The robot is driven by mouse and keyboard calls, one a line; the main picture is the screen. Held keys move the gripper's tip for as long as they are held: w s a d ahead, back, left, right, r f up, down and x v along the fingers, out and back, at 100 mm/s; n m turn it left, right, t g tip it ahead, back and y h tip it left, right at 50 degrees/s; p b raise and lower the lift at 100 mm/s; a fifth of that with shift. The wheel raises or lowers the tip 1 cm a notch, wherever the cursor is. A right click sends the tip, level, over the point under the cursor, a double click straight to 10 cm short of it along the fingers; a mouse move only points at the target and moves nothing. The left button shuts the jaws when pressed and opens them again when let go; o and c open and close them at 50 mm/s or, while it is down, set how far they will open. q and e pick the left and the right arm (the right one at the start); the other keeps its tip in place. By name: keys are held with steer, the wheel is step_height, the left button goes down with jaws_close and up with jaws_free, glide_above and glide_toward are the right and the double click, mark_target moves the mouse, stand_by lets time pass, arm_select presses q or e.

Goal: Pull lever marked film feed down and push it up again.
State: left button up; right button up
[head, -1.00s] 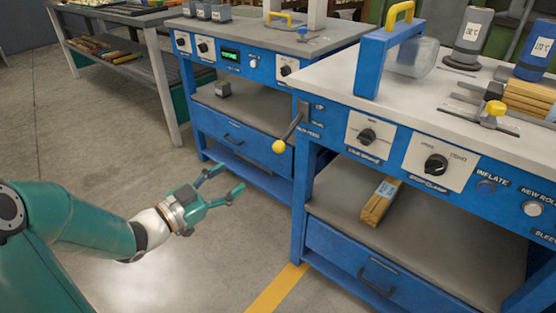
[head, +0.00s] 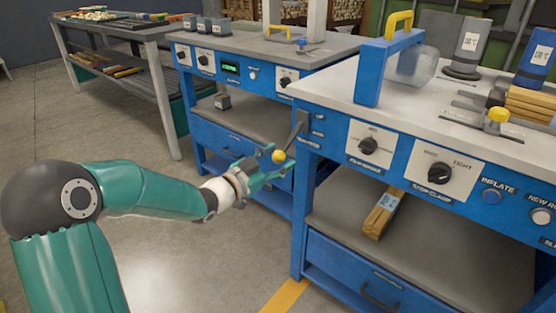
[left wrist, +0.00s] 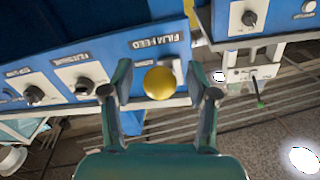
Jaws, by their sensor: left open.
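The film feed lever is a dark rod with a yellow ball knob (head: 279,157), on the left corner of the blue bench front in the head view. The rod slopes from a slotted plate (head: 302,122) down to the knob. My left gripper (head: 275,167) is open, with its fingers around or just behind the knob. In the left wrist view the knob (left wrist: 159,83) sits between the two spread fingers, with a gap on each side. The FILM FEED label (left wrist: 157,41) shows above it there. My right gripper is not in view.
The blue bench (head: 450,118) carries dials, buttons and a blue frame with a yellow handle (head: 399,22). A wood bundle (head: 381,211) lies on its shelf. A second blue bench (head: 262,47) stands behind left. The floor at left is free.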

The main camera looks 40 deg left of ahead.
arm_select(q)
steer(key=shift+w, duration=0.25)
jaws_close()
stand_by(0.3)
